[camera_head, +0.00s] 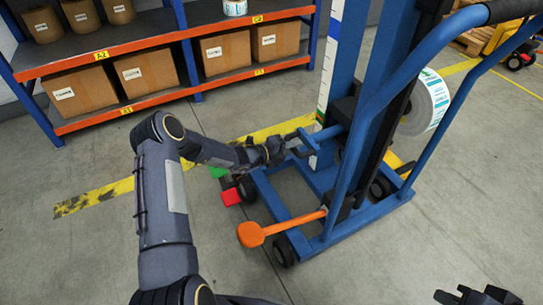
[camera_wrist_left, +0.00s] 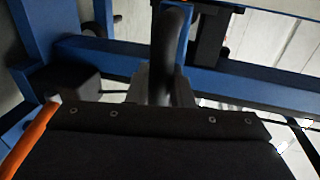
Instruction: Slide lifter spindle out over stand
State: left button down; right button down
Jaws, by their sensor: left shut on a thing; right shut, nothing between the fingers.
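The blue lifter (camera_head: 325,232) stands on its wheeled base in front of me, its mast and curved push handle rising to the top right. A white label roll (camera_head: 432,98) with teal print sits on its far right side, and the spindle is hidden behind the roll and frame. My left gripper (camera_head: 292,149) is shut on a handle of the lifter (camera_head: 308,142), left of the mast. In the left wrist view a dark rounded grip (camera_wrist_left: 174,55) is between the fingers. My right gripper (camera_head: 480,297) is shut and empty at the lower right edge. I cannot make out a stand.
An orange pedal lever (camera_head: 252,234) sticks out left from the base. Red (camera_head: 230,197) and green blocks lie by the front left wheel. A rack (camera_head: 150,103) with several cartons stands at the back left. The floor at the lower left is clear.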

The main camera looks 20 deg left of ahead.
aim_at(308, 142)
pick_arm(q)
jog(key=x, duration=0.2)
jog(key=r+x, duration=0.1)
jog(key=x, duration=0.1)
jog(key=shift+w+d+f, duration=0.15)
jog(key=shift+w+d, duration=0.15)
jog(key=shift+d, duration=0.1)
jog(key=shift+w+d, duration=0.35)
jog(key=shift+w, duration=0.1)
jog(key=shift+b, duration=0.3)
